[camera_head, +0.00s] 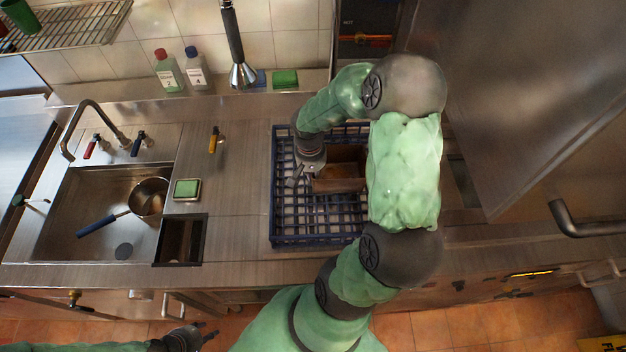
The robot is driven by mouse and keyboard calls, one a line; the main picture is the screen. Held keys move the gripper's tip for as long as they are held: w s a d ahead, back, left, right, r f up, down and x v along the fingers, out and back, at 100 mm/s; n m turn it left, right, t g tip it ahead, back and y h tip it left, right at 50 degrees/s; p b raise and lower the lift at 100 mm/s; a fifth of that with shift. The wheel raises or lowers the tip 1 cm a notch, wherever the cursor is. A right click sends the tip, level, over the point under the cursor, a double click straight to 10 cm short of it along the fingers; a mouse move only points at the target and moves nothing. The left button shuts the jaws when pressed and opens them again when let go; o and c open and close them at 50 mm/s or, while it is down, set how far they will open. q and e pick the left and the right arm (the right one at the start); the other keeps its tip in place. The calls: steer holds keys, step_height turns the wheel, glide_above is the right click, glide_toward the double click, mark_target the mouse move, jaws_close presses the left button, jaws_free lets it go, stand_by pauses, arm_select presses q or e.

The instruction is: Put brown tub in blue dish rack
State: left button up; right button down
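The brown tub (338,186) sits inside the blue dish rack (284,213), in its right part. My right arm lies across the tub's right side and hides part of it and part of the rack. My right gripper (302,172) is over the rack at the tub's left end, close to or touching it. Its fingers are small and partly hidden, so I cannot tell whether it grips the tub's wall. My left gripper (207,334) is low at the bottom edge, in front of the counter, with its fingers apart and empty.
Left of the rack is a sink (95,205) holding a pot (148,198) with a blue handle. A sponge (187,188) and a dark bin (180,240) lie between them. Bottles (168,72) stand on the back ledge. A steel panel (520,90) rises at right.

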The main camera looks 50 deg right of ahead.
steer(key=shift+f, duration=1.4)
steer(key=shift+f+b, duration=0.2)
steer(key=shift+b, duration=0.2)
steer(key=c, duration=1.4)
jaws_free()
steer(key=shift+r, duration=0.2)
steer(key=shift+r+p, duration=0.3)
steer(key=shift+p, duration=0.05)
step_height(320, 180, up, 11)
steer(key=p, duration=0.1)
steer(key=shift+w+a+r+p, duration=0.2)
steer(key=shift+w+a+p, duration=0.05)
steer(key=shift+a+p, duration=0.1)
